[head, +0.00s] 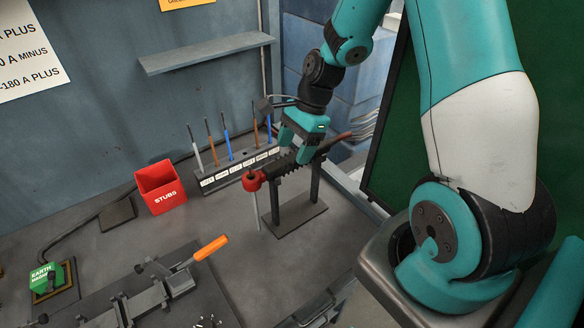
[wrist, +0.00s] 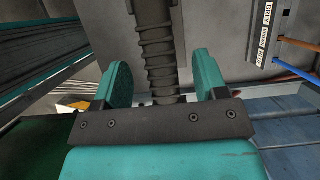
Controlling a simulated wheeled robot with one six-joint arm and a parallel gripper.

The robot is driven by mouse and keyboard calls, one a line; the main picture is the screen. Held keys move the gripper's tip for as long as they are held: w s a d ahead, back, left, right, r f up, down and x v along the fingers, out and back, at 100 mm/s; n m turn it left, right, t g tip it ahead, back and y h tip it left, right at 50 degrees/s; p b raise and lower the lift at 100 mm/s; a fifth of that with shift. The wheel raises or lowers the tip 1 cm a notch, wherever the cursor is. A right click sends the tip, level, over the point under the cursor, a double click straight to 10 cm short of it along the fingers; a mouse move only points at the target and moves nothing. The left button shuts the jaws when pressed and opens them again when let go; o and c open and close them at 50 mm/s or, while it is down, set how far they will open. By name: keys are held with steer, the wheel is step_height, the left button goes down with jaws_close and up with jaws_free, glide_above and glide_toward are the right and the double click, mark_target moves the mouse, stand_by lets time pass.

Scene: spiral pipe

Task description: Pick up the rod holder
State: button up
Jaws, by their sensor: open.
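The rod holder has a red head (head: 252,180) with a thin grey rod hanging from it and a dark ribbed handle (head: 281,167). It rests across a black two-post stand (head: 296,219) on the bench. My gripper (head: 296,150) is over the handle in the head view and hides part of it. In the wrist view, the ribbed handle (wrist: 158,48) runs between the two teal fingers of my open gripper (wrist: 164,75). Gaps show on both sides of the handle. The depth between the fingers and the handle is hard to tell.
A labelled rack (head: 238,168) with several coloured rods stands close behind the holder. A red stubs box (head: 160,187) is to its left. A metal clamp fixture (head: 145,297) and an orange-handled tool (head: 211,248) lie in front. Bench space around the stand base is mostly clear.

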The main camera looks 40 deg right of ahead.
mark_target(292, 156)
steer(key=b+x, duration=0.2)
steer(key=x, duration=0.1)
steer(key=shift+f, duration=0.2)
steer(key=shift+r, duration=0.15)
steer(key=shift+c, duration=0.5)
steer(key=c, duration=0.9)
steer(key=shift+r, duration=0.15)
step_height(292, 156, up, 20)
steer(key=shift+f+b, duration=0.1)
steer(key=shift+b, duration=0.2)
